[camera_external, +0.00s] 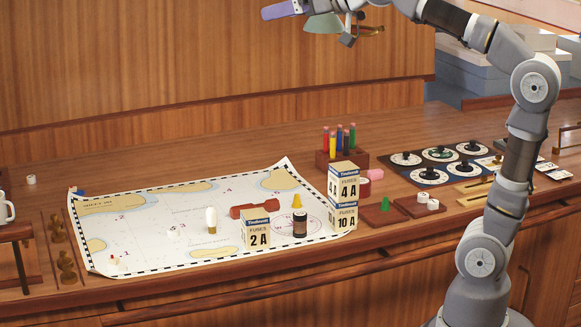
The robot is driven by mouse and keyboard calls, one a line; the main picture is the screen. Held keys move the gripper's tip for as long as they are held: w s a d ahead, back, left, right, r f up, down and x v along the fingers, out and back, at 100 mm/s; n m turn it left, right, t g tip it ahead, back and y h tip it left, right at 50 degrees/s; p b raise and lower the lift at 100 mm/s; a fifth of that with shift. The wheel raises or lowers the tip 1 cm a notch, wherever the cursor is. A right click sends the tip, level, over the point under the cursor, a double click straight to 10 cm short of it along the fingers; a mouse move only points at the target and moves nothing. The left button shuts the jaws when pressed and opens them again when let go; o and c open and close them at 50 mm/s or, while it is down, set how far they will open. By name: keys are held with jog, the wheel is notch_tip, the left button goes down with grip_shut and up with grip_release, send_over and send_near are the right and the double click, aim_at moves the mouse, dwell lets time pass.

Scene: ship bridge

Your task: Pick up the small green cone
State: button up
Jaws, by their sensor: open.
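The small green cone (385,204) stands upright on a dark red-brown square board (378,217) at the right of the chart, just right of the stacked fuse boxes. My gripper (312,24) is at the top edge of the view, open, high above the counter and well away from the cone. It is partly cut off by the frame, and nothing shows between its fingers.
Fuse boxes (344,186) stand left of the cone. White cylinders (423,198) sit on a board to its right.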

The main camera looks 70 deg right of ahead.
jog(key=s+a, duration=0.1)
jog(key=s+a+r+n+t, duration=0.1)
jog(key=shift+s+a+r+n+y, duration=0.15)
jog(key=shift+s+r+n+y, duration=0.15)
jog(key=shift+y, duration=0.1)
jog(key=c, duration=0.5)
jog(key=shift+a+r, duration=0.1)
jog(key=c, duration=0.4)
jog(key=shift+c, duration=0.2)
jog(key=shift+w, duration=0.1)
